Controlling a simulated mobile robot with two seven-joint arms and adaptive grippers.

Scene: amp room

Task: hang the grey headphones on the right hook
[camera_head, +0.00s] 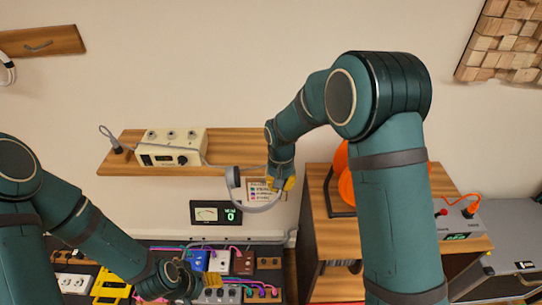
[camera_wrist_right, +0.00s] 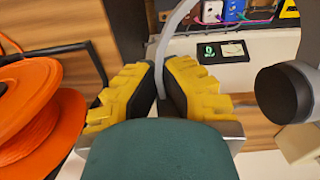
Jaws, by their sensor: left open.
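The grey headphones (camera_head: 262,208) are in the air in front of the wall shelf's right end. Their dark ear cup (camera_head: 232,177) also shows in the right wrist view (camera_wrist_right: 286,92). My right gripper (camera_head: 281,184) is shut on the grey headband, which runs between its yellow fingers in the right wrist view (camera_wrist_right: 160,84); the other ear cup is hidden. A metal hook (camera_head: 39,46) sits on a wooden wall board (camera_head: 62,39) at the upper left. My left gripper (camera_head: 190,284) is open and empty above the pedals at the bottom.
A wooden wall shelf (camera_head: 115,168) holds a cream device (camera_head: 178,148). A pale curved item (camera_head: 8,70) hangs at the left edge. An orange reel (camera_head: 346,185) stands on a wooden cabinet (camera_head: 322,232). Several pedals (camera_head: 220,261) line the bottom. The wall between board and shelf is clear.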

